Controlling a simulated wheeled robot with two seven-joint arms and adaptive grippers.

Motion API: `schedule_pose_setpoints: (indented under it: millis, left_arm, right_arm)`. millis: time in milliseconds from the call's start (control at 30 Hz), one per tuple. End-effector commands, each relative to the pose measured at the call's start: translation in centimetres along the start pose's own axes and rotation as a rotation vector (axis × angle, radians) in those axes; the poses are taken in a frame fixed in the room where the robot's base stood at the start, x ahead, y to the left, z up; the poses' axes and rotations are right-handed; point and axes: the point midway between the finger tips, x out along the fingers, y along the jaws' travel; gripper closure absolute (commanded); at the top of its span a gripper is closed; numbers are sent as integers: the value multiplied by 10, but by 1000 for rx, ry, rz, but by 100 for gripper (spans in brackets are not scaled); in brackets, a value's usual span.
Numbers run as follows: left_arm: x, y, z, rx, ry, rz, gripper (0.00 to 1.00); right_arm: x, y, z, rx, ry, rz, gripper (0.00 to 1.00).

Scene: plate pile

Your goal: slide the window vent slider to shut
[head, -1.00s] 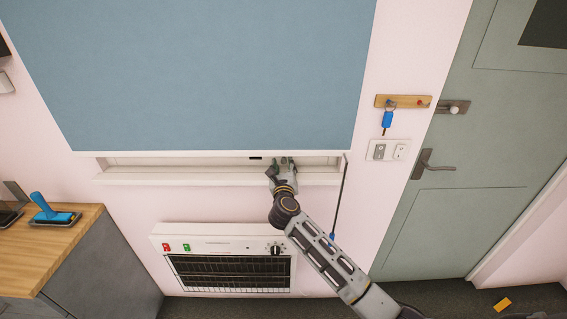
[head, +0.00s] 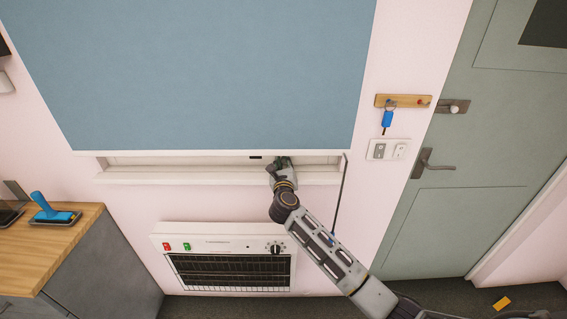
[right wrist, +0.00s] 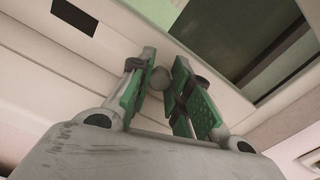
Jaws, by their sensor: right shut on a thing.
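The window vent slider shows as a small round grey knob (right wrist: 159,78) on the pale window frame in the right wrist view. My right gripper (right wrist: 160,88) has its two green-padded fingers on either side of the knob, shut on it. In the head view my right gripper (head: 281,163) is at the lower window frame, just under the blind's bottom edge, and hides the knob. A dark and green gap (right wrist: 235,45) shows in the frame beyond the fingers. My left gripper is in neither view.
A blue blind (head: 215,75) covers most of the window above the sill (head: 130,178). A heater (head: 225,262) is below. A cord (head: 341,195) hangs close to my right arm. A small dark slot (right wrist: 75,17) is in the frame.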

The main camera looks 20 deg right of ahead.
Motion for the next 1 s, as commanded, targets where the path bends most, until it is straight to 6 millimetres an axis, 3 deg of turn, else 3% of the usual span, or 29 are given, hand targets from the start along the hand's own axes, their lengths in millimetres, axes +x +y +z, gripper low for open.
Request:
schedule_pose_setpoints:
  millis: [367, 1000]
  left_arm:
    - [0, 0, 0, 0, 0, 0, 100]
    - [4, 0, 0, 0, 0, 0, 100]
  right_arm:
    - [0, 3, 1, 1, 0, 0, 100]
    - [0, 43, 13, 1, 1, 1, 100]
